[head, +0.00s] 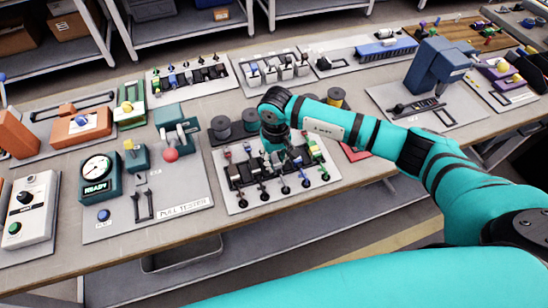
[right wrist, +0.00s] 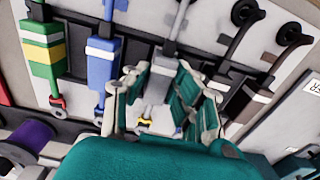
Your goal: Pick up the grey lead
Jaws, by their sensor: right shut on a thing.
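The grey lead (right wrist: 158,84) is in the middle of the right wrist view, in a dark rack on a light board. Its grey body lies between the fingers of my right gripper (right wrist: 160,97), which is shut on it. In the head view my right gripper (head: 284,158) is over the rack board (head: 232,207), and the grey lead is hard to make out there behind the fingers. A blue lead (right wrist: 101,62) and a green and yellow lead (right wrist: 42,50) lie to its left in the wrist view. My left gripper is out of view.
Dark leads (right wrist: 250,100) lie to the right of the grey one. A purple spool (right wrist: 30,138) is at lower left in the wrist view. In the head view, a press with a red knob (head: 171,154) and a READY gauge (head: 97,172) stand left of the rack.

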